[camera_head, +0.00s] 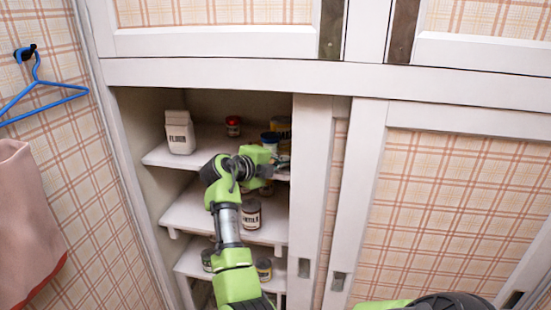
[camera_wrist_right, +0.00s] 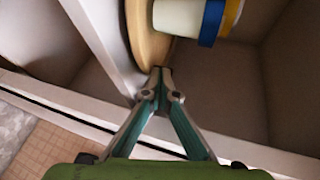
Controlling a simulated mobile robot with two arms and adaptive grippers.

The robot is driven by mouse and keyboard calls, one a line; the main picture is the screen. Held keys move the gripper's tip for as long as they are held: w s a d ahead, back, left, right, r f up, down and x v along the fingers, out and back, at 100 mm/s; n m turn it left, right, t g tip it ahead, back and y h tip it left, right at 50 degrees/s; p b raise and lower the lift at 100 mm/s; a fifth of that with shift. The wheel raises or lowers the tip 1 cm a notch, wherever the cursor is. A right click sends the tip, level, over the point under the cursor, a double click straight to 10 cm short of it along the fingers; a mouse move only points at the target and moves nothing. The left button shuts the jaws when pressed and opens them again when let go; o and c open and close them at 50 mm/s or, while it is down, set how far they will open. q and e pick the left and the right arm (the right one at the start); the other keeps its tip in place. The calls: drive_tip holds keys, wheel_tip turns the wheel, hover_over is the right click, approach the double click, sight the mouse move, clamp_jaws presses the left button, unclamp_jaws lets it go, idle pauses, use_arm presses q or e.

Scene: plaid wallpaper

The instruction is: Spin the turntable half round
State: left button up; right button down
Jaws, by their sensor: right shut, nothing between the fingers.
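The turntable (camera_wrist_right: 147,42) shows in the right wrist view as a light wooden disc, seen edge-on at the upper middle. A white tub with a blue lid (camera_wrist_right: 178,17) stands on it, beside something yellow. In the head view the blue-lidded tub (camera_head: 269,140) shows on the upper shelf, behind my right gripper (camera_head: 283,163); the turntable is mostly hidden there. My right gripper is shut and empty. Its fingertips (camera_wrist_right: 160,75) are at the disc's rim; I cannot tell whether they touch. My left gripper is not in view.
The cupboard's sliding door (camera_head: 309,190) stands just right of my right gripper. A flour carton (camera_head: 179,132) and a red jar (camera_head: 233,126) stand on the upper shelf (camera_head: 160,156). Lower shelves hold more jars, including a white-labelled one (camera_head: 251,215). A blue hanger (camera_head: 40,88) hangs at left.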

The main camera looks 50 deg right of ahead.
drive_tip(key=shift+d, duration=0.25)
drive_tip(key=shift+f, duration=0.1)
drive_tip(key=shift+s+d+f+n+t+b, duration=0.25)
drive_tip(key=shift+d+n+t+b, duration=0.15)
drive_tip(key=shift+n+t+b, duration=0.15)
drive_tip(key=shift+s+d+r+t+b, duration=0.1)
drive_tip(key=shift+s+d+t+b, duration=0.35)
drive_tip(key=shift+b, duration=0.65)
drive_tip(key=shift+w+d+r+n+b, duration=0.15)
drive_tip(key=shift+d+n+b, duration=0.1)
drive_tip(key=shift+d+b, duration=0.15)
drive_tip(key=shift+r, duration=0.1)
